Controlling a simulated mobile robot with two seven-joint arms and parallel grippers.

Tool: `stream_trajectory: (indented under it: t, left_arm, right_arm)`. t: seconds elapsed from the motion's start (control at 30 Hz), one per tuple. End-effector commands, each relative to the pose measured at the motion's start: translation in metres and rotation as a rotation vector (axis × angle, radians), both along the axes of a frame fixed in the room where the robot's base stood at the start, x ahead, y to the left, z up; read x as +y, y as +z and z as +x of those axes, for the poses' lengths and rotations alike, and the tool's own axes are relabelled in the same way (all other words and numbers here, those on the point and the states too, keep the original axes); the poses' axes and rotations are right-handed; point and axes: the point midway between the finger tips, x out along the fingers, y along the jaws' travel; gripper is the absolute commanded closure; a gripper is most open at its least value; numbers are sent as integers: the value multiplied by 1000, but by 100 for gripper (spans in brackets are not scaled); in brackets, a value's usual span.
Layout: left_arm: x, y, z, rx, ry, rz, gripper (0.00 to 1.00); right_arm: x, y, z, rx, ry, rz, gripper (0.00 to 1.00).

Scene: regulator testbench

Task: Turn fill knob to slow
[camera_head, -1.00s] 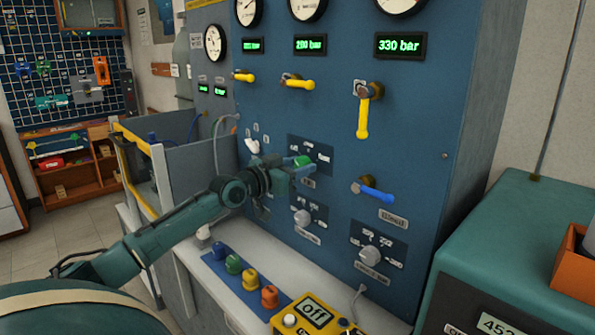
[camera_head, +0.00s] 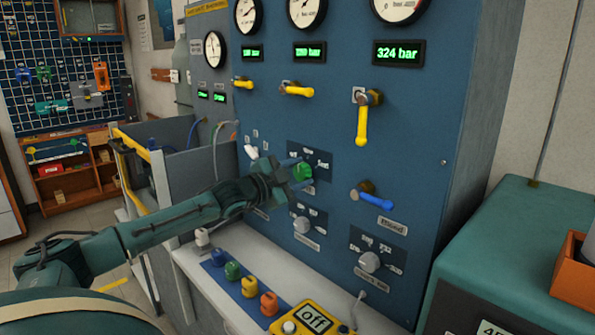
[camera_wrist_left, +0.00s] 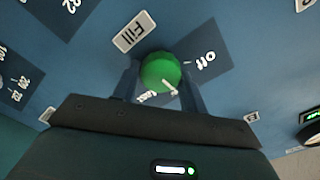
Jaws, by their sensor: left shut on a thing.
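The green fill knob (camera_head: 302,172) sits on the blue panel. It also shows in the wrist view (camera_wrist_left: 158,71), below a white "Fill" label (camera_wrist_left: 134,31). My left gripper (camera_head: 296,172) is shut on the knob, with one finger on each side in the wrist view (camera_wrist_left: 160,76). The knob's white mark points to the lower right there. An "Off" label (camera_wrist_left: 206,60) is to the right of the knob, and another label is partly hidden below it. The slow label cannot be read clearly. My right gripper is not in view.
Two grey knobs (camera_head: 302,225) (camera_head: 370,261) and a blue-handled valve (camera_head: 375,200) are close by on the panel. Yellow-handled valves (camera_head: 362,122) are above. Coloured fittings (camera_head: 233,270) and a yellow "off" box (camera_head: 312,320) stand on the ledge below.

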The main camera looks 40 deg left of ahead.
Motion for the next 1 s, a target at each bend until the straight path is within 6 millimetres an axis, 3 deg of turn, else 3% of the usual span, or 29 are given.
stream_trajectory:
  t: [0.77,0.8,1.0]
  left_arm:
    - [0,-1,0,-8,1,100,80]
    - [0,-1,0,-8,1,100,55]
    - [0,-1,0,-8,1,99,38]
  right_arm:
    - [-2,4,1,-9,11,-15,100]
    - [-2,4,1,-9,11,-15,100]
    - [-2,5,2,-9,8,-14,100]
